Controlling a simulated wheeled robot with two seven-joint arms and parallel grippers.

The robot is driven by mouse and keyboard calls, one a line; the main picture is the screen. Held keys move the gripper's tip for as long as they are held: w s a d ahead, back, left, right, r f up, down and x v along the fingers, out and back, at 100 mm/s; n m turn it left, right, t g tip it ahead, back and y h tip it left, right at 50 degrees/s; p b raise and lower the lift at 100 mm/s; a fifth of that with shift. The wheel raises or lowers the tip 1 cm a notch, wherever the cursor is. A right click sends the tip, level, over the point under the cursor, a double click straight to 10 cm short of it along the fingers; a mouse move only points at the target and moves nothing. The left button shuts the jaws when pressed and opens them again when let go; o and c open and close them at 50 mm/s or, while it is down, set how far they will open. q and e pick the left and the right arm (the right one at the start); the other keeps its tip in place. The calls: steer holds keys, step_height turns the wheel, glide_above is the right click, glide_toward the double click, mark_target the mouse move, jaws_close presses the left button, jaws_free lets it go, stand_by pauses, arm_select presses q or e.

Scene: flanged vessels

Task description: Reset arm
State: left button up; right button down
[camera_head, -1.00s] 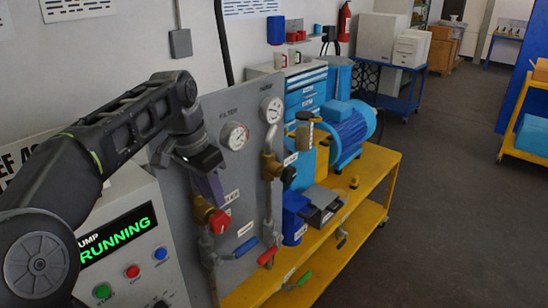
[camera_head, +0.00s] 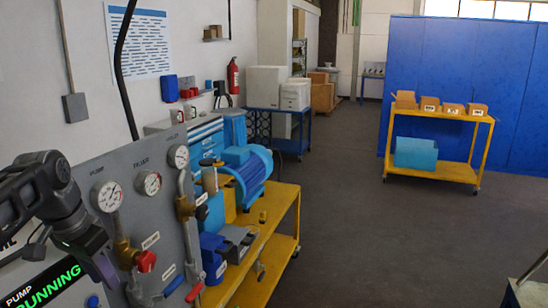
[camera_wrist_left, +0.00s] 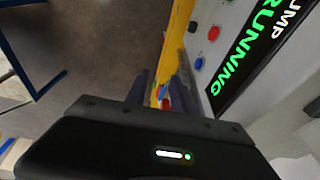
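My left arm comes in at the lower left of the head view. Its gripper (camera_head: 103,268) points down in front of the grey gauge panel (camera_head: 88,172), left of a red valve handle (camera_head: 146,260). In the left wrist view the two dark fingers (camera_wrist_left: 161,85) stand apart with nothing held between them. The pump box's green "RUNNING" display (camera_head: 45,285) is partly behind the gripper and also shows in the left wrist view (camera_wrist_left: 238,52). My right gripper is not in view.
A yellow bench (camera_head: 284,197) with a blue motor (camera_head: 247,176) stands right of the panel. A yellow cart (camera_head: 445,168) with several cardboard boxes is farther back, before blue partitions (camera_head: 460,60).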

arm_select(q)
steer(key=w+d+f+h+b, duration=0.1)
steer(key=w+d+f, duration=0.25)
steer(key=f, duration=0.65)
steer(key=w+d+f, duration=0.2)
steer(key=d+f, duration=0.3)
steer(key=f, duration=0.5)
steer(key=s+d+f+n+h+b, duration=0.1)
steer(key=s+d+f, duration=0.1)
steer(key=d+f, duration=0.45)
steer(key=s+d+f+n+h, duration=0.1)
steer(key=s+d+f, duration=0.15)
steer(key=f, duration=0.75)
steer(key=s+d+f+n+g+b, duration=0.1)
steer(key=s+d+f, duration=0.5)
steer(key=s, duration=0.5)
steer(key=s+d+f+n, duration=0.2)
steer(key=s+d+f, duration=0.4)
steer(key=s+f, duration=0.4)
steer(key=shift+s+f+g+b, duration=0.35)
steer(key=shift+s+f+g, duration=0.05)
steer(key=shift+f, duration=0.4)
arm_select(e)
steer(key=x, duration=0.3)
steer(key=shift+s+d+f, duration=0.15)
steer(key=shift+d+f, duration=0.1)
arm_select(q)
steer(key=shift+a, duration=0.1)
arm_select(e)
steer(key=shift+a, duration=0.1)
